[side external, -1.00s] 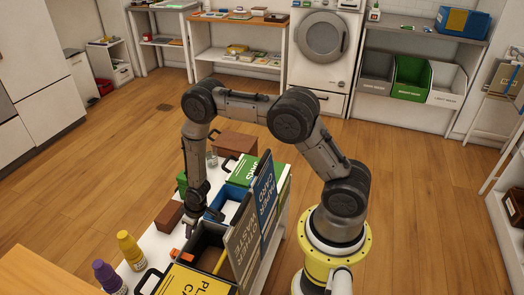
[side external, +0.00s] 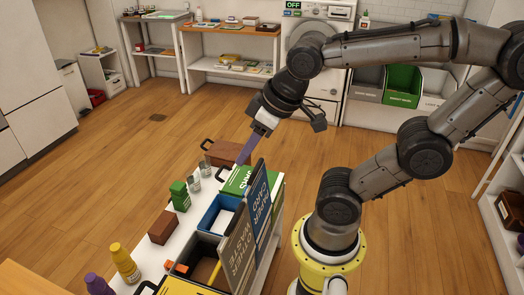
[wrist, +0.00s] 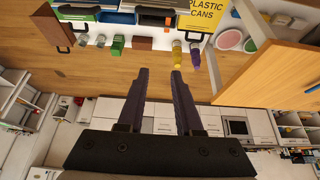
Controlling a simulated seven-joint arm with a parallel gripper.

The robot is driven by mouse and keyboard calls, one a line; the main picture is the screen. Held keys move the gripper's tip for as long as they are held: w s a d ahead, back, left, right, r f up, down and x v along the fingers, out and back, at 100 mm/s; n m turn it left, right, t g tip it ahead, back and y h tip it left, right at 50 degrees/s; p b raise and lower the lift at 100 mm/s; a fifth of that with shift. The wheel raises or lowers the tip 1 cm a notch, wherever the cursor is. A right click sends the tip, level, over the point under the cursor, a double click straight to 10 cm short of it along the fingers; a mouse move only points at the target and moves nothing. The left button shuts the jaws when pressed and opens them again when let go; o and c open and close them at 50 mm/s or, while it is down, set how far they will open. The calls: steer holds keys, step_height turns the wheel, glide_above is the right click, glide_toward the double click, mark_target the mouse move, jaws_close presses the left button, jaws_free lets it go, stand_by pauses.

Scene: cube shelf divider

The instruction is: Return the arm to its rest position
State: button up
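My gripper (side external: 246,158) is raised above the far end of the white cart (side external: 140,238), with its purple fingers pointing down. In the wrist view the two fingers (wrist: 160,76) are spread apart with nothing between them, and floor and distant cabinets show past them. My arm is raised and bent above the yellow base ring. In the side view the fingertips overlap the edge of the brown box, and I cannot tell the exact height between them.
Floor left is clear.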

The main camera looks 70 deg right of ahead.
steer(key=s, duration=0.3)
